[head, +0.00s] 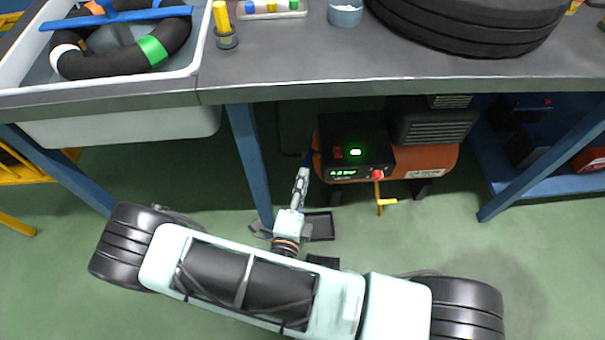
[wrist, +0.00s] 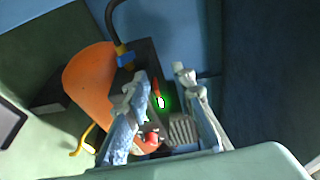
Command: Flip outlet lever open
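The orange compressor (head: 432,160) stands on the floor under the bench. In the head view a small blue part (head: 307,158) shows just beyond my fingertips, probably the same lever. My gripper (head: 303,174) reaches down beside the compressor's left end. In the wrist view my gripper (wrist: 160,76) has its fingers apart with nothing between them. The blue lever lies beyond and left of the fingertips; I see no contact.
The black control box (head: 352,140) has a lit green display and a red knob (head: 377,174). A yellow tap handle (head: 382,203) hangs below the compressor. A blue bench leg (head: 249,160) stands left of my gripper. The benchtop (head: 300,75) overhangs the compressor.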

